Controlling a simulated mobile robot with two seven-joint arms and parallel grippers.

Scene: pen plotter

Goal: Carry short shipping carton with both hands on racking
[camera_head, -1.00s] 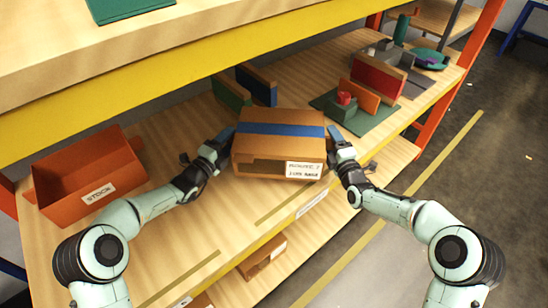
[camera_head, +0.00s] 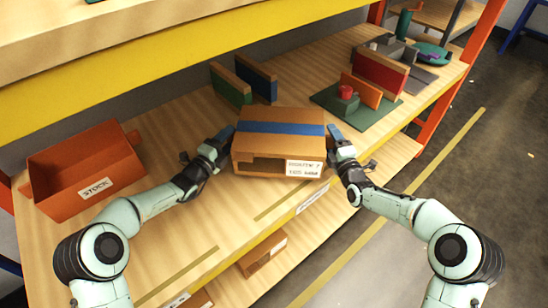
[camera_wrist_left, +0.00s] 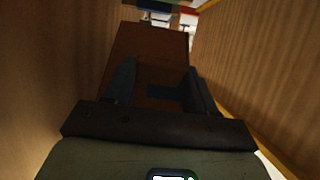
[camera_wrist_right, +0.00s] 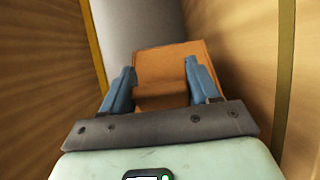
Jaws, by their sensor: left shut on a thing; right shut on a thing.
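The short shipping carton (camera_head: 280,118) is brown with a blue tape band, a white label and an opening in its front. It is in the middle of the head view, over the shelf board. My left gripper (camera_head: 225,138) is shut on its left end. My right gripper (camera_head: 335,138) is shut on its right end. The carton's end (camera_wrist_left: 150,50) shows dark between the fingers in the left wrist view. Its other end (camera_wrist_right: 170,65) shows between the blue fingers in the right wrist view. Whether it touches the board is hard to tell.
On the racking shelf (camera_head: 160,250), an orange STOCK bin (camera_head: 62,205) stands at left. Green and blue upright panels (camera_head: 256,80) stand behind the carton. A green base (camera_head: 368,117) with red and orange panels is at right. A yellow beam (camera_head: 180,62) runs above.

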